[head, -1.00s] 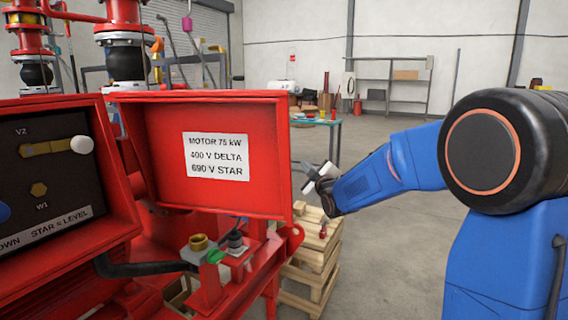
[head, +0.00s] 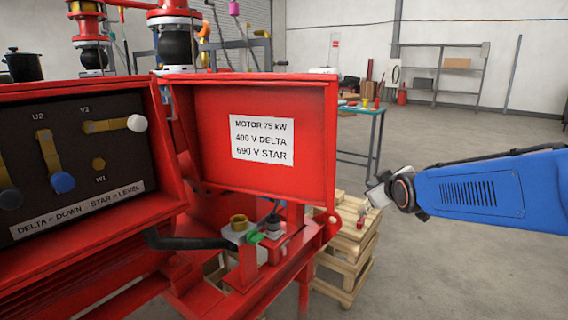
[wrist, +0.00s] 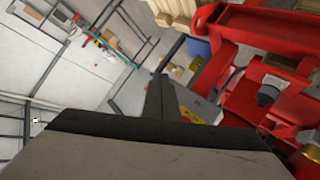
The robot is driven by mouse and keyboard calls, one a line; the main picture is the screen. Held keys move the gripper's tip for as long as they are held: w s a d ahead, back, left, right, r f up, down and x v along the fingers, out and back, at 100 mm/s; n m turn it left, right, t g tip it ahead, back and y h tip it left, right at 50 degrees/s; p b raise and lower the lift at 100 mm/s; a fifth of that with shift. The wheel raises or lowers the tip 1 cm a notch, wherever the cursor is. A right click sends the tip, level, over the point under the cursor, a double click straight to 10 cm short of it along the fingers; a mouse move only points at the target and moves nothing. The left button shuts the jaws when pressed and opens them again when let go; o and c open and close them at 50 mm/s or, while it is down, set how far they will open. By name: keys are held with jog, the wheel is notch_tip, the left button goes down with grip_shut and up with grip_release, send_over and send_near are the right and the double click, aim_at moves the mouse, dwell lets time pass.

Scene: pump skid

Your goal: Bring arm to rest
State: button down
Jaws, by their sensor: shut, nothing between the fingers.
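My blue arm (head: 480,188) reaches in from the right in the head view. My gripper (head: 374,192) is at its left end, in front of the wooden pallets and to the right of the red terminal box lid (head: 262,140). It looks empty and apart from the box. The finger detail is small in the head view.
The open terminal box (head: 70,160) with link bars stands at the left. Stacked pallets (head: 345,265) sit beside the skid. A workbench (head: 365,110) and shelving (head: 440,70) are behind. The floor at the lower right is clear.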

jog(key=s+f+m+g, duration=0.2)
jog(key=s+f+g, duration=0.1)
jog(key=s, duration=0.9)
jog(key=s+d+f+m+g, duration=0.1)
jog(key=s+f, duration=0.4)
jog(key=s, duration=0.8)
jog(key=s+d+f+m+g, duration=0.1)
jog(key=s+f+m+g, duration=0.2)
jog(key=s, duration=0.9)
jog(key=shift+s+f+m+g, duration=0.3)
jog(key=shift+s+f+g, duration=0.05)
jog(key=shift+f+g, duration=0.6)
jog(key=shift+w, duration=0.15)
